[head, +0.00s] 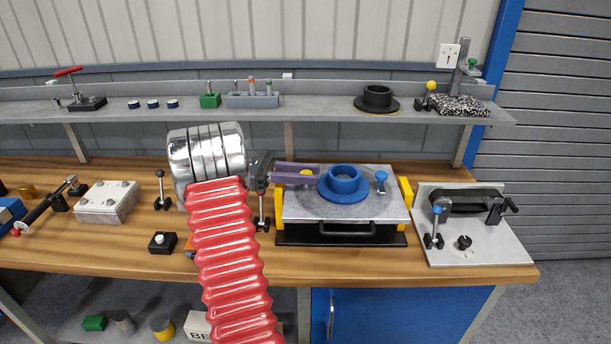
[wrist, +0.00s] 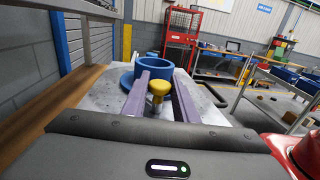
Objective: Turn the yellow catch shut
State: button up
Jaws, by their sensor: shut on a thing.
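The yellow catch (wrist: 158,88) has a round knob, which sits between the two purple fingers of my gripper (wrist: 160,82) in the wrist view. In the head view only a little of the yellow knob (head: 306,172) shows, behind the fingers. My gripper (head: 312,173) reaches in from the left, low over the pallet plate, shut on the knob. The blue flanged ring (head: 344,184) sits on the grey pallet plate (head: 375,213), just beyond the fingertips. The blue catch (head: 381,178) stands to the ring's right. The yellow catch's foot is hidden, so I cannot tell its turn angle.
Yellow guide blocks (head: 405,191) flank the pallet, and a black handle (head: 346,229) is at its front. A plate with a black belt (head: 470,203) lies to the right. A shelf (head: 320,115) runs behind with a black flanged ring (head: 377,97). Small levers stand left.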

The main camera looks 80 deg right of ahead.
jog(key=shift+s+y, duration=0.1)
jog(key=shift+y, duration=0.2)
jog(key=o, duration=1)
